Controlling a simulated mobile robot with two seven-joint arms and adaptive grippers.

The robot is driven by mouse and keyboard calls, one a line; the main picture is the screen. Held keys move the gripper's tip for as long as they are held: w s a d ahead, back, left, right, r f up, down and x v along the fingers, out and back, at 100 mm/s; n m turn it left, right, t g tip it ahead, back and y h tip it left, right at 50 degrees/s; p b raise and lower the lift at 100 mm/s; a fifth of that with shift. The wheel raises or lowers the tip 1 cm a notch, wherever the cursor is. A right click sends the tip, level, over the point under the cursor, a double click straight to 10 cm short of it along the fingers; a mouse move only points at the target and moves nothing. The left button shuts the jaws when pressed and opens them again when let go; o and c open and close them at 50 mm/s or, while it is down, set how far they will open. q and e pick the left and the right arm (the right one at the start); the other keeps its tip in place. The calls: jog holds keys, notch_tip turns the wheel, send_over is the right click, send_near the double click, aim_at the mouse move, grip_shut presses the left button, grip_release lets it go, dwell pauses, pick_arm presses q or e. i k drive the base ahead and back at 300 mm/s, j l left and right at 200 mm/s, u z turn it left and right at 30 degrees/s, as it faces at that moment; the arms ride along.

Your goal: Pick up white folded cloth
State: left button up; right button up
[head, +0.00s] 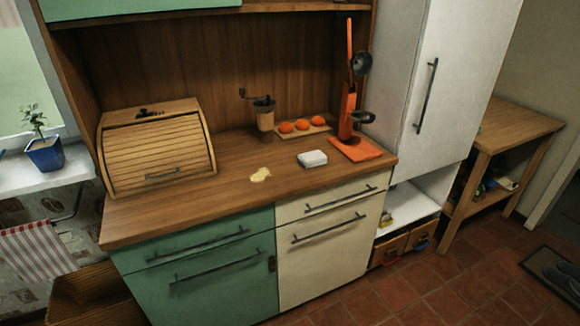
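A small white folded cloth (312,158) lies flat on the wooden counter (226,202), right of the middle. It looks like a thick rectangular pad. Neither of my grippers shows in the head view, and nothing touches the cloth from above.
Near the cloth are a pale yellow patch (261,174), an orange stand with ladles (349,115), a board with orange items (304,130) and a coffee grinder (264,113). A roll-top bread box (157,150) stands at left. The counter's front is clear.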

aim_at(315, 158)
jog(key=i+l, duration=0.15)
jog(key=l, duration=0.2)
jog(key=i+l+u, duration=0.1)
jog(key=l, duration=0.25)
jog(key=i+l+u, duration=0.1)
jog(key=l, duration=0.25)
jog(key=i+l, duration=0.25)
jog(key=l, duration=0.15)
jog(key=i+l+u, duration=0.1)
jog(key=l, duration=0.25)
jog(key=i+l, duration=0.15)
jog(key=l, duration=0.25)
jog(key=i+l+u, duration=0.15)
jog(key=l, duration=0.25)
